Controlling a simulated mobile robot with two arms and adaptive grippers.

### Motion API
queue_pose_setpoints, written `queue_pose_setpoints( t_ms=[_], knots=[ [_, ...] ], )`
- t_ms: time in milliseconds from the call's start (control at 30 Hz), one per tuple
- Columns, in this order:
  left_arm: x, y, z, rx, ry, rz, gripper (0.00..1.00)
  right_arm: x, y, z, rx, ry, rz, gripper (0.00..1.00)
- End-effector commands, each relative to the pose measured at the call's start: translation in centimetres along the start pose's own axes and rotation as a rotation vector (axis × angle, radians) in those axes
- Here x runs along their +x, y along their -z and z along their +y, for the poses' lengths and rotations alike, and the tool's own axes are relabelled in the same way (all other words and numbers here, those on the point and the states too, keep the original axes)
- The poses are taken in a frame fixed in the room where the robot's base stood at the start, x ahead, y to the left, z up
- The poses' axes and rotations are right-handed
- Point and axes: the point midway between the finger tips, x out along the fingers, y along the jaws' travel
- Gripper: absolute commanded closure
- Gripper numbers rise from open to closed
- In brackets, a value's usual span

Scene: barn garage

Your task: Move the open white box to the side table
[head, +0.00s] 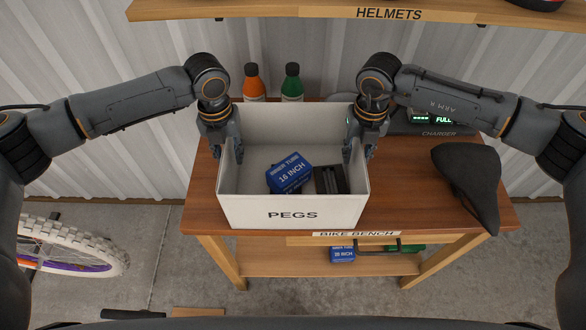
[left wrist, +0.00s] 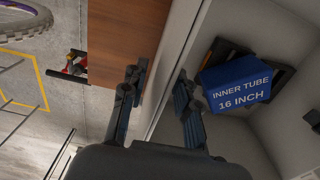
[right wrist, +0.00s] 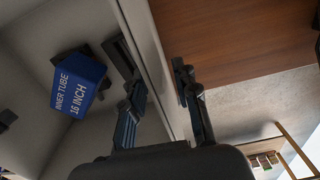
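The open white box (head: 293,215), labelled PEGS, stands upright on the wooden bike bench (head: 430,213). Inside it lie a blue inner tube box (head: 289,173), marked 16 INCH, and a dark block-like item (head: 331,180). My left gripper (head: 226,146) is at the box's left wall, one finger inside and one outside; the left wrist view shows gaps beside the wall (left wrist: 172,70). My right gripper (head: 361,147) straddles the right wall likewise, with a gap around the wall (right wrist: 152,50) in the right wrist view. Both look open. No side table is identifiable.
Orange (head: 254,85) and green (head: 292,83) bottles stand behind the box. A charger (head: 430,118) and black bike saddle (head: 468,180) sit to its right on the bench. A shelf (head: 330,10) labelled HELMETS hangs above. A bike wheel (head: 75,250) is at lower left.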

Motion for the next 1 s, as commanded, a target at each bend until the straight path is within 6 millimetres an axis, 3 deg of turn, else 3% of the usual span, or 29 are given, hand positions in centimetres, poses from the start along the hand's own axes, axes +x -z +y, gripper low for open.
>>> queue_pose_setpoints(
  t_ms=[133,433,467,600,1000],
  knots=[
    [0.87,-0.04,0.01,0.000,0.000,-0.001,0.70,0.97,0.03,-0.05,0.000,0.002,0.001,0.70],
    [1.06,-0.02,0.01,0.000,0.000,-0.001,0.70,1.13,0.01,-0.05,0.000,0.001,0.000,0.70],
    [1.06,-0.02,0.01,0.000,0.000,-0.001,0.72,1.13,0.01,-0.05,0.000,0.001,0.000,0.72],
    [1.05,-0.02,0.01,0.000,0.000,-0.001,1.00,1.11,0.01,-0.04,0.000,0.001,0.000,1.00],
    [0.89,-0.07,0.03,-0.001,0.000,-0.002,1.00,0.94,-0.05,-0.06,0.000,0.001,-0.002,1.00]
  ],
)
